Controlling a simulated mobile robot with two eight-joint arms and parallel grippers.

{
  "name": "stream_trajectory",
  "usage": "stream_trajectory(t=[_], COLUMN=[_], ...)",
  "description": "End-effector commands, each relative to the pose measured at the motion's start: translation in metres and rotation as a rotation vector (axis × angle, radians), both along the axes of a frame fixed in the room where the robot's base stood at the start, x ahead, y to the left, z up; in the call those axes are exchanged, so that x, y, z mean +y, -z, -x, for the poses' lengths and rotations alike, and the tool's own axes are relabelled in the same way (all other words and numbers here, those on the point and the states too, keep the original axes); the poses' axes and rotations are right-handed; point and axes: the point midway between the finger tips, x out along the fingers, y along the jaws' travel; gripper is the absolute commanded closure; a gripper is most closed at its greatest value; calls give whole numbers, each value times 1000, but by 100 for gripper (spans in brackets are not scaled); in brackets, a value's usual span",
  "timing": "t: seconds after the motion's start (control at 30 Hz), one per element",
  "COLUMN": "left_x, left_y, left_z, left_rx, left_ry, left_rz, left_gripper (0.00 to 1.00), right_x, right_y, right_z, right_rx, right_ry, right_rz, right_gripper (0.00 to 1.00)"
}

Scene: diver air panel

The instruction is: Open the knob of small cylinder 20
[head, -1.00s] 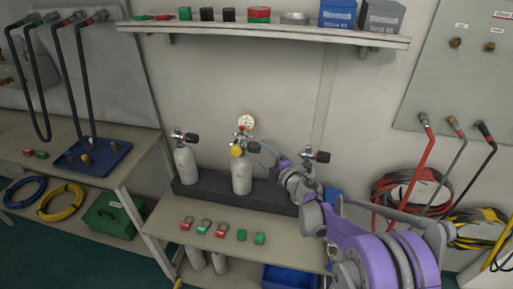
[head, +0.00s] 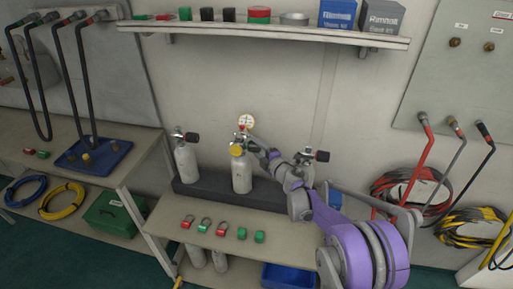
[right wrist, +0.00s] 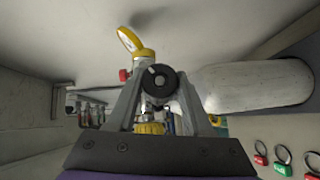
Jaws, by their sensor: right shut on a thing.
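Small white cylinders stand in a dark rack (head: 215,194): one at the left (head: 186,163) and one in the middle (head: 242,176). A third is mostly hidden behind my right arm; its valve knob (head: 322,156) shows. I cannot read any cylinder number. The middle cylinder carries a gauge (head: 247,122) and a yellow cap (head: 236,150). My right gripper (head: 257,147) is at that cylinder's valve, shut on its round black knob (right wrist: 160,82). My left gripper is not in view.
Red and green tags (head: 222,230) lie on the bench in front of the rack. A shelf (head: 270,33) with boxes runs above. Hoses (head: 424,150) hang at the right, and a blue tray (head: 93,157) is on the left bench.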

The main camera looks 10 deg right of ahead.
Motion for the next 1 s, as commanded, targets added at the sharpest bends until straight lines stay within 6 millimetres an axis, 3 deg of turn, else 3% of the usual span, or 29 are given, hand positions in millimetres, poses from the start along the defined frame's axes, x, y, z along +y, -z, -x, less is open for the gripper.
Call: stream_trajectory(t=[0.03, 0.13, 0.53, 1.0], left_x=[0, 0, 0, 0], left_y=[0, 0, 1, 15], left_z=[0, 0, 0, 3], left_rx=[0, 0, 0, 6], left_ry=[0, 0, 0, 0], left_rz=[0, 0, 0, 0], left_gripper=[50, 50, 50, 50], right_x=[0, 0, 0, -1], right_y=[0, 0, 0, 2], right_z=[0, 0, 0, 0], right_rx=[0, 0, -69, -388], right_ry=[0, 0, 1, 1], right_rz=[-1, -1, 20, 121], right_gripper=[82, 100, 100, 100])
